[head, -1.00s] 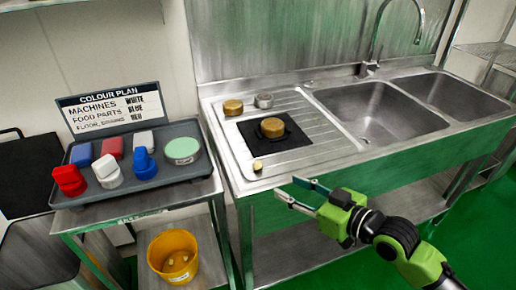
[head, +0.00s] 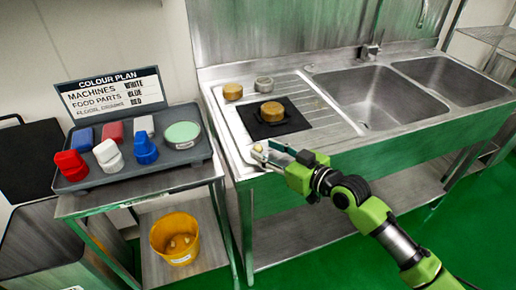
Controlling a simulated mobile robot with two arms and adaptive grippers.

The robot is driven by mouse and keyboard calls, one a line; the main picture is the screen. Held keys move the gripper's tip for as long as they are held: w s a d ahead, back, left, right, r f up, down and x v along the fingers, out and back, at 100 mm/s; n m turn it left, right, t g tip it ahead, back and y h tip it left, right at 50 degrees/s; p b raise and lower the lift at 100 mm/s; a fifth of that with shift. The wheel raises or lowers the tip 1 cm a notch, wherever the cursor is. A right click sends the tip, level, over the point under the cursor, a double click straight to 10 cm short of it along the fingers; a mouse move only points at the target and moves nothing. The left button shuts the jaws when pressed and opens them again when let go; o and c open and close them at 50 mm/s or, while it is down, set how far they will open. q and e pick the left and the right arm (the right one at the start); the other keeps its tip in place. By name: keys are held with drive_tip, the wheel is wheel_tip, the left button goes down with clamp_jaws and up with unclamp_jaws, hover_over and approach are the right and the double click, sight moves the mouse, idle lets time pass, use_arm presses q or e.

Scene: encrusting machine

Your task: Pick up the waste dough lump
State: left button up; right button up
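The waste dough lump (head: 258,148) is a small cream piece at the front left corner of the steel drainboard (head: 234,121). My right gripper (head: 261,152) reaches in from the right, low over that corner. Its fingers look apart, with the lump at their tips. The fingers partly hide the lump, and I cannot tell whether they touch it. My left gripper is not in view.
A black mat (head: 292,126) with a brass-coloured round part (head: 272,112) lies behind the gripper. Another brass part (head: 232,91) and a grey metal part (head: 263,83) stand farther back. A tray (head: 185,158) of brushes is at left, above a yellow bucket (head: 159,235). Sink basins are at right.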

sight(260, 148)
drive_tip(key=x, duration=0.4)
drive_tip(key=shift+a+f, duration=0.1)
drive_tip(key=shift+f, duration=0.1)
drive_tip(key=shift+c, duration=0.3)
drive_tip(key=c, duration=0.8)
